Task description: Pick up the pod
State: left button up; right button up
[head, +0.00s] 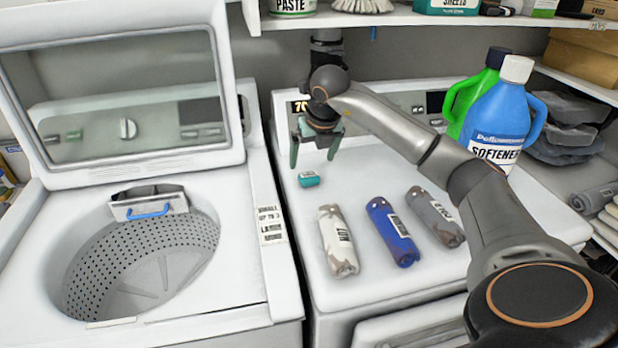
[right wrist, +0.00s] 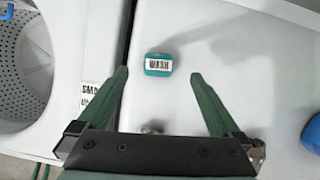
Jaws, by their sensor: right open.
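The pod (head: 309,179) is a small teal piece lying on the white top of the dryer (head: 380,275), near its left edge. In the right wrist view the pod (right wrist: 158,64) shows a white label reading "WASH" and sits ahead of the fingertips, roughly between their lines. My right gripper (head: 315,154) is above the pod in the head view, pointing down, with its green fingers apart and nothing between them. The right wrist view also shows the right gripper (right wrist: 159,73) open and empty. My left gripper is not in view.
Rolled bundles in white (head: 338,241), blue (head: 392,232) and grey (head: 436,217) lie on the dryer in front of the pod. A blue softener bottle (head: 500,118) and a green bottle (head: 484,82) stand at right. The open washer (head: 230,262) is at left, across a narrow gap.

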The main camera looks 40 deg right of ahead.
aim_at(308, 181)
jog(key=x, duration=0.4)
jog(key=p+x, duration=0.1)
jog(key=x, duration=0.1)
jog(key=shift+s+a+f, duration=0.15)
jog(key=shift+s+f, duration=0.05)
jog(key=shift+f, duration=0.1)
jog(key=shift+c, duration=0.2)
jog(key=c, duration=1.4)
jog(key=shift+r, duration=0.15)
